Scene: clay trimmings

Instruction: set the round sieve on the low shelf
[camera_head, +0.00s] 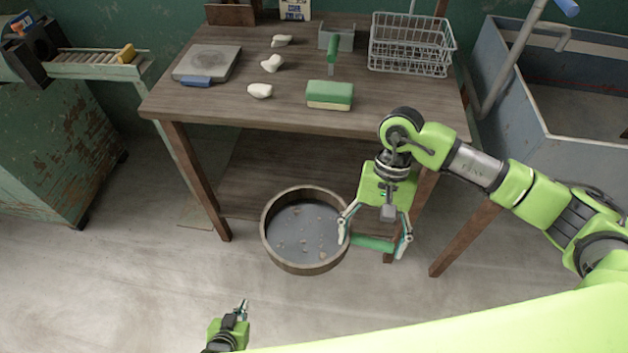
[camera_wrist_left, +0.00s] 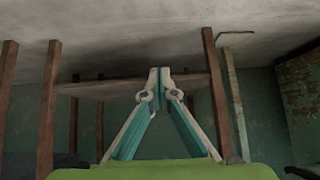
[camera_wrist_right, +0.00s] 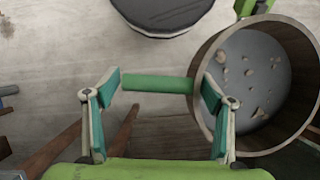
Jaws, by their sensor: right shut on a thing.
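The round sieve (camera_head: 306,268) has a wooden rim, a grey mesh with clay bits on it and a green handle. It is in front of the low shelf (camera_head: 262,165), overlapping its front edge in the head view; its height above the floor is hard to tell. My right gripper (camera_head: 375,240) is shut on the handle, at the sieve's right side. The right wrist view shows the handle (camera_wrist_right: 158,84) between the fingers, beside the sieve rim (camera_wrist_right: 205,62). My left gripper (camera_head: 241,308) is low at the front, shut and empty. The shelf also shows in the left wrist view (camera_wrist_left: 120,90).
The workbench top (camera_head: 225,105) is above the shelf, with a sponge (camera_head: 330,94), wire basket (camera_head: 411,45), scale-like slab (camera_head: 207,62) and clay lumps. Its wooden legs (camera_head: 197,185) flank the shelf. A sink (camera_head: 560,110) stands right, a green cabinet (camera_head: 55,150) left. The visible shelf looks clear.

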